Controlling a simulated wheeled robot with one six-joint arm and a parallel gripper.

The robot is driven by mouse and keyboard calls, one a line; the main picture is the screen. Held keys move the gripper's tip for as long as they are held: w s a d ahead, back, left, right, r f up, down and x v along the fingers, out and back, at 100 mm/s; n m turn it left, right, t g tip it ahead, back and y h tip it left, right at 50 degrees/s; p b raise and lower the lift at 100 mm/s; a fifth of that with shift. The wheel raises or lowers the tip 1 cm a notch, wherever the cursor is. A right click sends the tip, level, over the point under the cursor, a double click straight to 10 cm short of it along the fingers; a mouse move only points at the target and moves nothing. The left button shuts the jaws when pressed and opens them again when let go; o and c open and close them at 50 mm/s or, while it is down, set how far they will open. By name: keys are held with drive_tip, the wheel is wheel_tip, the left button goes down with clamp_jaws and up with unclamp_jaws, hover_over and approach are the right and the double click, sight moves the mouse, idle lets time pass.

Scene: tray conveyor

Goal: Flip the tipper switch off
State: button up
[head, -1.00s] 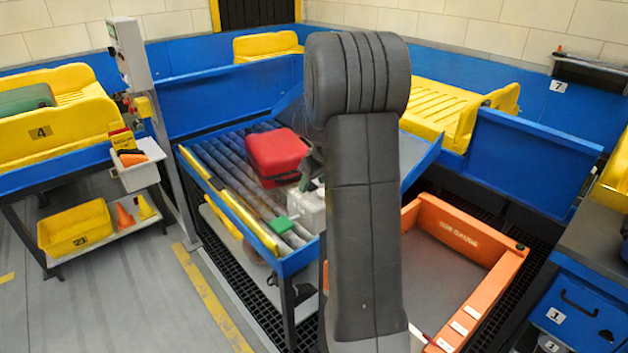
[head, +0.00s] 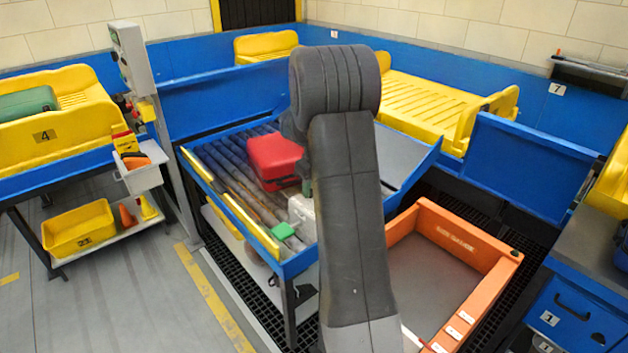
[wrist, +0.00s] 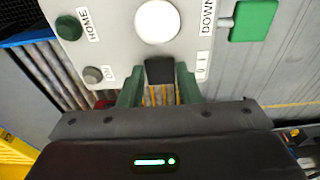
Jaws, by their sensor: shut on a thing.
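In the wrist view, my gripper (wrist: 160,92) has its two green fingers on either side of a small black switch lever (wrist: 159,70), shut on it. The lever stands at the near edge of a light grey control box (wrist: 110,50), with a "0 1" mark to its right. Which way the lever is set cannot be told. The box also carries a HOME label and a DOWN label. In the head view, the box (head: 303,214) is partly hidden behind my arm, and so is most of my gripper.
On the box are a green button (wrist: 69,27), a white dome (wrist: 158,20), a grey knob (wrist: 93,74) and a green paddle (wrist: 253,20). A red case (head: 274,160) lies on the roller conveyor behind. An orange bin (head: 463,240) stands to the right.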

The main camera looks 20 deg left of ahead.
drive_tip(key=shift+w+a+r+g+h+p, duration=0.15)
drive_tip(key=shift+g+h+p, duration=0.15)
drive_tip(key=shift+h+p, duration=0.2)
drive_tip(key=o, duration=1)
drive_tip(key=r, duration=0.4)
drive_tip(key=r+b, duration=0.1)
drive_tip(key=r, duration=0.4)
drive_tip(key=r+b, duration=0.1)
drive_tip(key=r, duration=0.3)
drive_tip(key=shift+s+d+r, duration=0.25)
drive_tip(key=shift+d+r, duration=0.05)
drive_tip(key=shift+d, duration=0.05)
